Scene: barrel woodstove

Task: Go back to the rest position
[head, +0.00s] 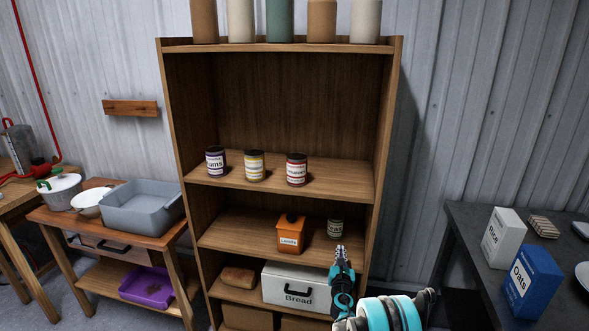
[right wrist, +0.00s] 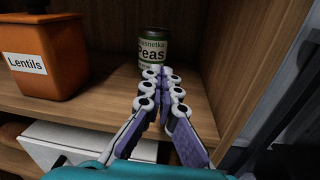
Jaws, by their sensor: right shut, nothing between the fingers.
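My right gripper (head: 341,254) is shut and empty in front of the wooden shelf unit (head: 279,195), low at its right side. In the right wrist view its closed fingers (right wrist: 162,82) point at a can of peas (right wrist: 154,46) standing upright on a shelf board. The fingertips overlap the can's lower part in that view; I cannot tell whether they touch it. The same can shows in the head view (head: 335,229), above and behind the gripper. My left gripper is not in view.
An orange lentils container (head: 291,234) stands left of the peas. Below is a white bread box (head: 296,287) beside a loaf (head: 238,275). Three cans stand one shelf higher. A dark table (head: 463,242) with rice (head: 503,238) and oats (head: 532,281) boxes is at right.

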